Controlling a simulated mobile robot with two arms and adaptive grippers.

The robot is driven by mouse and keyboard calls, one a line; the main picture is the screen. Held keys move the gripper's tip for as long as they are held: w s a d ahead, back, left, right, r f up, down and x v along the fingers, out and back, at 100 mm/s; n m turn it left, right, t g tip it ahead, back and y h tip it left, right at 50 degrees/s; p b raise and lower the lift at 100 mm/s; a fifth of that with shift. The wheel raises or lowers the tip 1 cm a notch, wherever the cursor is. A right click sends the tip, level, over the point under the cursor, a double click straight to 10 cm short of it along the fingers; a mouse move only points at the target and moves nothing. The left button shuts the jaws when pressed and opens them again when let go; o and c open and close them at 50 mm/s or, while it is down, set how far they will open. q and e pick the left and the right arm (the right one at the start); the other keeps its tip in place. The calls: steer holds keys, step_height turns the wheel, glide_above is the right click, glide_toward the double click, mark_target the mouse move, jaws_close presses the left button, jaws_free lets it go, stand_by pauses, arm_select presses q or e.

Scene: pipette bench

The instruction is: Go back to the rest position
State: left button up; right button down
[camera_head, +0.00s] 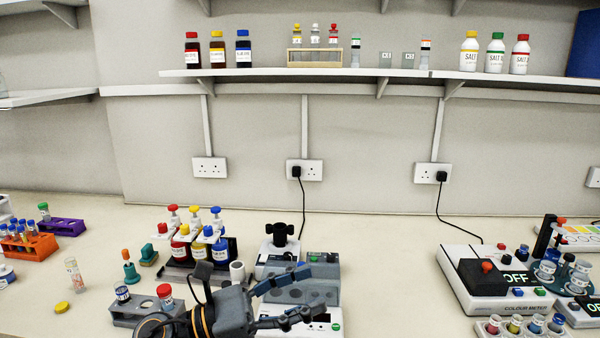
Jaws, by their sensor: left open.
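My left gripper (318,293) is in the lower middle of the head view, with its two dark fingers pointing right and spread apart. I see nothing between the fingers. It is in front of a grey block with round wells (320,272) and a white device (265,330), and hides part of both. I cannot tell whether it touches them. My right gripper is not in view.
Left of the gripper are a grey rack with capped vials (140,313) and a stand with red, yellow and blue bottles (172,277). An orange rack (40,247) is far left. A colour meter (460,272) stands right. Clear bench (390,280) lies between.

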arm_select(q)
steer(key=w+a+f+n+t+y, duration=0.2)
steer(key=a+n+t+y, duration=0.45)
steer(key=n, duration=0.85)
steer(key=w+a+f+n+t+y, duration=0.25)
steer(key=a+n+t+y, duration=0.45)
steer(key=n, duration=0.7)
steer(key=s+a+f+n+g+y, duration=0.2)
steer(key=s+a+f+n+y, duration=0.1)
steer(key=f+n, duration=0.4)
steer(key=s+a+f+n+g+y, duration=0.2)
steer(key=a+f+n+g+y, duration=0.15)
steer(key=f+n, duration=0.4)
steer(key=s+f+n+g, duration=0.3)
steer(key=s+f+g, duration=0.2)
steer(key=s+f, duration=0.45)
steer(key=s+f+n+g, duration=0.4)
steer(key=s+f+g, duration=0.15)
steer(key=s, duration=0.75)
step_height(320, 180, down, 25)
steer(key=s+a+f+g, duration=0.1)
steer(key=s+a+f, duration=0.1)
steer(key=s+f, duration=0.6)
steer(key=s+a+f+g, duration=0.1)
steer(key=s+f, duration=0.8)
steer(key=shift+s+a+f+m, duration=0.2)
steer(key=shift+s+a+m, duration=0.2)
steer(key=shift+m, duration=0.05)
